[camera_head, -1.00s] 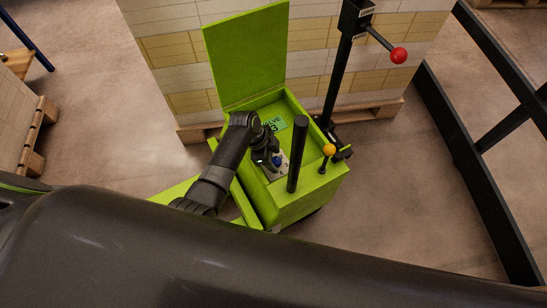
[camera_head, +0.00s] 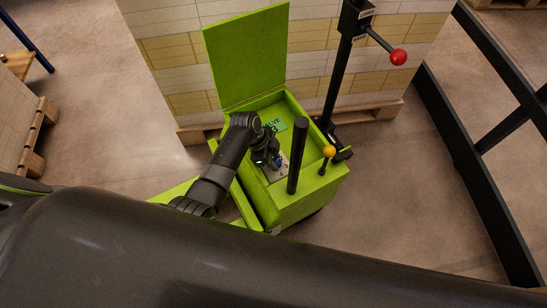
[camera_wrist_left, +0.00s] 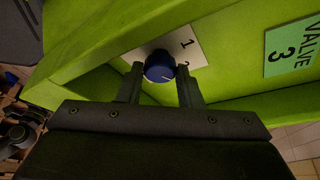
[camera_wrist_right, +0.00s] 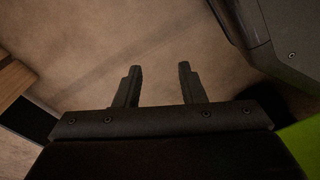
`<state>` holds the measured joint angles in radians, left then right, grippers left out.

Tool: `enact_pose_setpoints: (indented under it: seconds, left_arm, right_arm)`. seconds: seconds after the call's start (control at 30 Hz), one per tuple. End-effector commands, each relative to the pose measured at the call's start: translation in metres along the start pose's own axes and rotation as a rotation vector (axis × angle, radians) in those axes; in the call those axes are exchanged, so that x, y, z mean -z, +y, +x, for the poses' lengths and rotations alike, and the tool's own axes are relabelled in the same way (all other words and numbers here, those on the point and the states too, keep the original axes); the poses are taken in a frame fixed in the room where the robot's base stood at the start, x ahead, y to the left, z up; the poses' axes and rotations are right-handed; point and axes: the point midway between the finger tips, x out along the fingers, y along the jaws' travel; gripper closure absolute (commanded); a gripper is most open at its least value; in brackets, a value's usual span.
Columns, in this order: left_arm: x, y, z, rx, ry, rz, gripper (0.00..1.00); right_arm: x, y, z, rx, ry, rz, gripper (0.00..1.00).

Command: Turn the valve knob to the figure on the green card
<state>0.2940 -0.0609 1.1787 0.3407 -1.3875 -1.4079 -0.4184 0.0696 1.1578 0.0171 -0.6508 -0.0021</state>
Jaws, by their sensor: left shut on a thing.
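The blue valve knob (camera_wrist_left: 160,66) stands on a white dial plate (camera_wrist_left: 180,45) inside the green box; the knob also shows in the head view (camera_head: 278,161). A figure 1 shows on the plate; another figure is partly hidden by a finger. The knob's pale pointer line faces toward the lower right of the left wrist view. The green card (camera_wrist_left: 292,50) reads VALVE 3; it also shows in the head view (camera_head: 273,127). My left gripper (camera_wrist_left: 160,82) is shut on the knob, one finger each side. My right gripper (camera_wrist_right: 158,85) is open and empty above the floor.
The green box (camera_head: 310,205) has its lid (camera_head: 246,58) raised. A black post (camera_head: 297,155) and an orange-tipped lever (camera_head: 328,152) stand at its right. Behind are a stacked pallet (camera_head: 180,60) and a red-knobbed lever (camera_head: 398,57). Black rails (camera_head: 480,140) stand at the right.

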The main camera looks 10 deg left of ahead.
Motion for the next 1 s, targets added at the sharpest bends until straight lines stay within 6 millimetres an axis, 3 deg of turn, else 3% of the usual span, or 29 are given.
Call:
enact_pose_setpoints:
  seconds: [0.67, 1.0]
  left_arm:
    - [0.002, -0.005, 0.001, -0.212, 0.001, 0.507, 0.90]
    - [0.003, -0.006, 0.002, -0.318, 0.002, 0.761, 0.90]
  right_arm:
    - [-0.014, 0.005, 0.012, -0.010, -0.006, -0.014, 0.64]
    - [0.000, 0.004, 0.006, -0.006, 0.003, -0.008, 0.64]
